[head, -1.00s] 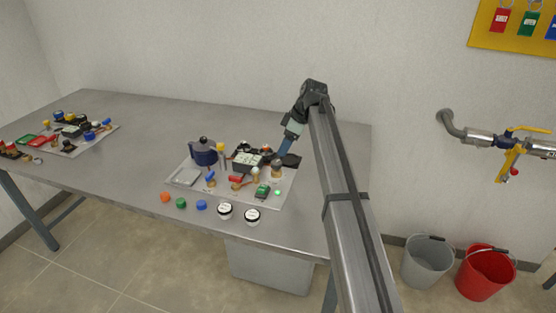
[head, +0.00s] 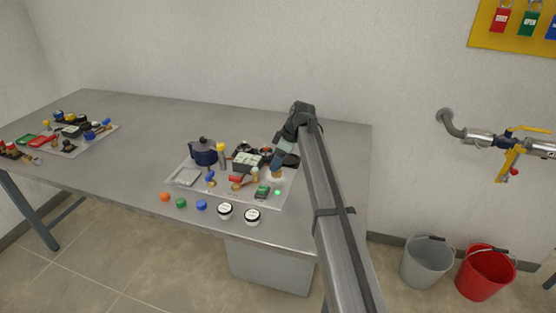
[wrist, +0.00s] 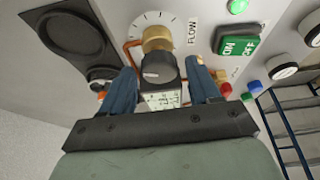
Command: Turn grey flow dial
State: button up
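The flow dial shows in the wrist view as a dark grey knob (wrist: 156,66) on a brass-coloured collar (wrist: 157,38), in front of a white scale marked FLOW. In the head view its tan base (head: 276,173) shows on the right part of the panel, with the grey knob mostly hidden by my gripper. My gripper (wrist: 160,74) is open. Its two blue fingers stand on either side of the grey knob, with visible gaps between finger and knob. In the head view my gripper (head: 277,160) points down at the dial from above.
A green ON/OFF switch (wrist: 239,40) and a lit green lamp (wrist: 237,6) sit beside the dial. A black round fitting (wrist: 68,38) lies on the other side. A dark blue pot (head: 203,153) and a pale-topped box (head: 247,162) stand on the panel.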

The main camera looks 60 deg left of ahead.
jog(key=c, duration=0.9)
jog(key=shift+m, duration=0.3)
jog(key=m+t, duration=0.1)
jog(key=m, duration=0.2)
jog(key=shift+s+d+y, duration=0.15)
jog(key=shift+y, duration=0.25)
jog(key=shift+m+t, duration=1)
jog(key=shift+m, duration=1.3)
jog(key=o, duration=1)
jog(key=shift+o, duration=0.2)
